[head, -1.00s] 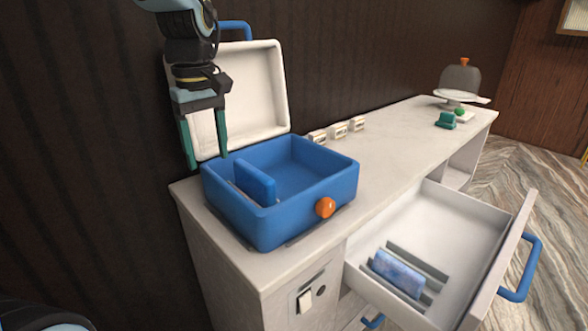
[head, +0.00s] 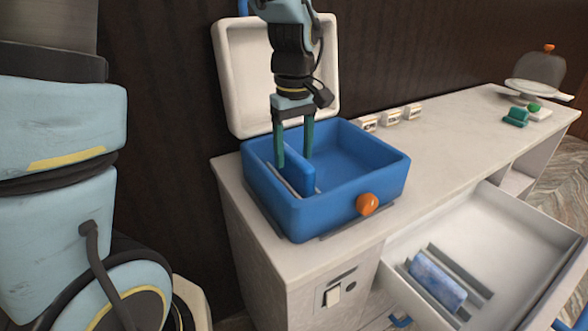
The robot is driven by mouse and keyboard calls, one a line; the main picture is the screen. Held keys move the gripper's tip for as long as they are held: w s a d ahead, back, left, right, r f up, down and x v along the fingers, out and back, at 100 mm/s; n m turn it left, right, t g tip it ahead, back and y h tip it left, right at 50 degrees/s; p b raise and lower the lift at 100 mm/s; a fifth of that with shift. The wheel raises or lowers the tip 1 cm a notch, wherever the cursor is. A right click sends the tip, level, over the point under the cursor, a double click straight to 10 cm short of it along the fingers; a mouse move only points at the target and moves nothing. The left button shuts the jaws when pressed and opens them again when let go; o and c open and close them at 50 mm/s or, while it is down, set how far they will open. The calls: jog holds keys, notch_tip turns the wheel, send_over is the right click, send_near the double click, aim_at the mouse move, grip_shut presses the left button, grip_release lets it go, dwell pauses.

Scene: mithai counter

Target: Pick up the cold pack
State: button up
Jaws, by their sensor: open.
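A plain blue slab, which looks like a cold pack (head: 298,182), stands upright in a slot at the left side of the open blue box (head: 350,208). A second pack, mottled frosty blue (head: 436,283), leans in a grey rack in the open drawer (head: 497,222). I cannot tell from looks alone which is the task's cold pack. My gripper (head: 293,160) points down into the box at the plain blue slab. Its green fingers are open, one on either side of the slab's upper part as seen here; contact is unclear.
The box's white lid (head: 262,75) stands open behind my gripper. An orange knob (head: 367,204) is on the box front. Small white boxes (head: 391,117) sit behind on the counter (head: 455,130). The drawer juts out at the lower right. The counter's middle is clear.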

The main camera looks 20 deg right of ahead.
jog(key=shift+f, duration=1.4)
jog(key=shift+c, duration=0.4)
grip_shut()
